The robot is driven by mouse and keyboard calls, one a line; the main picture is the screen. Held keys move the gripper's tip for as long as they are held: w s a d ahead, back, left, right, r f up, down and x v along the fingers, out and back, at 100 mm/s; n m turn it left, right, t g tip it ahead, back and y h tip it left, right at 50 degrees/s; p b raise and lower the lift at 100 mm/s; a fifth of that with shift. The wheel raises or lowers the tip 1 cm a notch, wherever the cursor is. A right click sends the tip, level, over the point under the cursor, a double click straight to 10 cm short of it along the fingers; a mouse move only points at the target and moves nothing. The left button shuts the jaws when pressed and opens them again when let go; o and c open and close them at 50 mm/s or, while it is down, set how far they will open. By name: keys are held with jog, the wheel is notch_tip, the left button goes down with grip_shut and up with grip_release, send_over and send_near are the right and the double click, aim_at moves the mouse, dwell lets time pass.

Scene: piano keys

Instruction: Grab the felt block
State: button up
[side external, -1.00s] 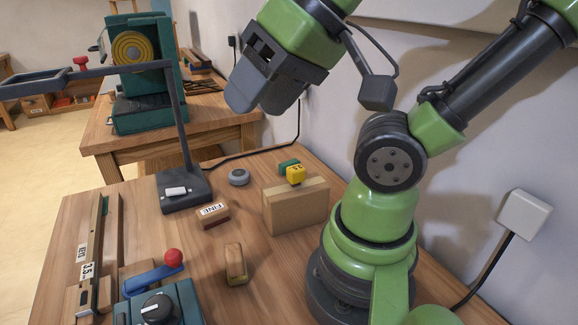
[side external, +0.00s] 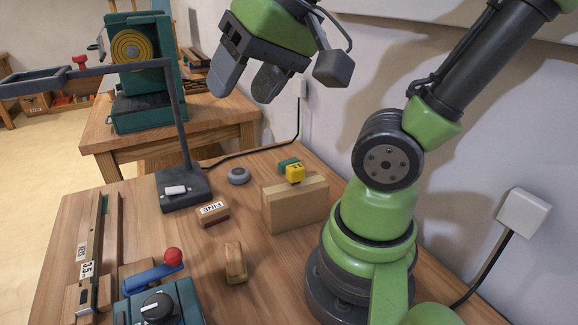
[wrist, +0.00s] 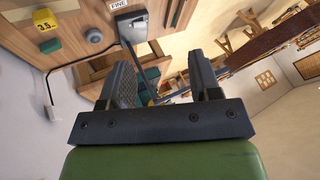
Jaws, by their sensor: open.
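No block in view is marked as felt, and I cannot tell for certain which one it is. A small green block (side external: 288,165) lies behind a yellow block (side external: 295,173) by the cardboard box; the green block also shows at the left of the wrist view (wrist: 50,47). A brown-sided block labelled FINE (side external: 213,213) lies on the bench left of the box. A tan wooden block (side external: 236,262) lies nearer the front. My gripper (side external: 244,92) is open and empty, high above the back of the bench and clear of all the blocks.
The cardboard box (side external: 296,205) stands beside my base. A lamp with a dark base (side external: 184,196) and a post stands at the left, near a grey disc (side external: 238,176). A teal device (side external: 158,305) and a long wooden rail (side external: 92,255) occupy the front left.

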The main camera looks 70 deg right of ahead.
jog(key=w+d+f+m+g+h, duration=0.2)
jog(key=w+d+m, duration=0.4)
jog(key=w+d, duration=0.2)
jog(key=m+g, duration=0.6)
jog(key=m, duration=0.7)
send_near(289, 161)
jog(key=shift+w+a+f+h, duration=0.1)
jog(key=shift+w+h, duration=0.15)
jog(key=shift+h, duration=0.05)
jog(key=f, duration=0.4)
jog(key=shift+s+d+f, duration=0.15)
jog(key=shift+s+d, duration=0.15)
jog(key=f, duration=0.3)
jog(key=s+f, duration=0.1)
jog(key=f, duration=0.1)
jog(key=shift+d+f, duration=0.2)
jog(key=shift+f, duration=0.1)
jog(key=shift+c, duration=0.4)
jog(key=c, duration=0.9)
